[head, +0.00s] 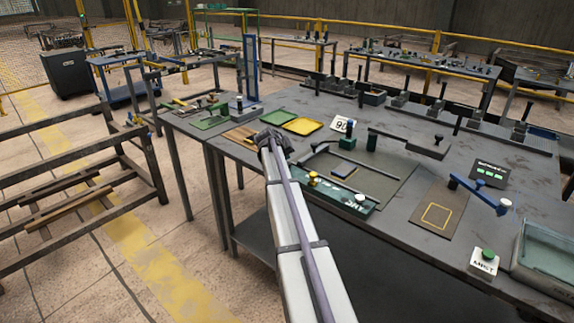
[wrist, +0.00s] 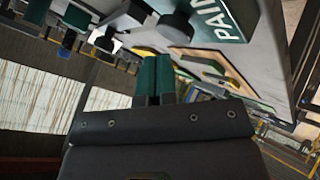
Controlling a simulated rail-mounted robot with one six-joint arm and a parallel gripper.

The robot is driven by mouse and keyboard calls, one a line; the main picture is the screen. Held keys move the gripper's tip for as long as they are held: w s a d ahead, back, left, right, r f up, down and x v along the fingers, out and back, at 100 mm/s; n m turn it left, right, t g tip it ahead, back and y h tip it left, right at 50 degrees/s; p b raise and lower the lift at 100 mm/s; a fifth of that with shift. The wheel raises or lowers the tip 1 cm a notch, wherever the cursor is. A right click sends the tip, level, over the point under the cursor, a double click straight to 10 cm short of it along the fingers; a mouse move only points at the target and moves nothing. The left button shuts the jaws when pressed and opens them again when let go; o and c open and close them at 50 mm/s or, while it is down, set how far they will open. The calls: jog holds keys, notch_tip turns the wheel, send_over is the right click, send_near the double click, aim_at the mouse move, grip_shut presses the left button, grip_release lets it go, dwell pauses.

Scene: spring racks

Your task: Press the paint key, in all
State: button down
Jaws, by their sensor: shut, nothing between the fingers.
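In the wrist view, a teal plate lettered "PAI" (wrist: 222,20), cut off by the frame edge, sits at the top. A dark round knob or key (wrist: 176,26) stands beside the lettering. My gripper (wrist: 153,60) is shut and empty, its two green fingers together just below the knob; I cannot tell whether they touch it. In the head view, a teal lettered strip (head: 348,208) with a white knob (head: 360,199) and a yellow knob (head: 313,178) lies at the bench's front edge, right of my arm. My fingers are hidden there behind the dark arm end.
A white box with a green button (head: 484,262) stands at the front right. A blue lever (head: 476,193) rises beside a brown mat (head: 438,231). Green and yellow trays (head: 302,126) lie behind my arm end. A glass-walled bin (head: 550,250) stands at the right edge.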

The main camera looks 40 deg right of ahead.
jog(key=shift+f, duration=0.35)
jog(key=shift+f+b, duration=0.65)
jog(key=shift+b, duration=0.2)
dwell(0.3)
jog(key=shift+r, duration=0.2)
jog(key=shift+r+p, duration=0.85)
jog(key=shift+p, duration=0.2)
notch_tip(320, 180, up, 5)
jog(key=p, duration=0.5)
jog(key=shift+r, duration=0.15)
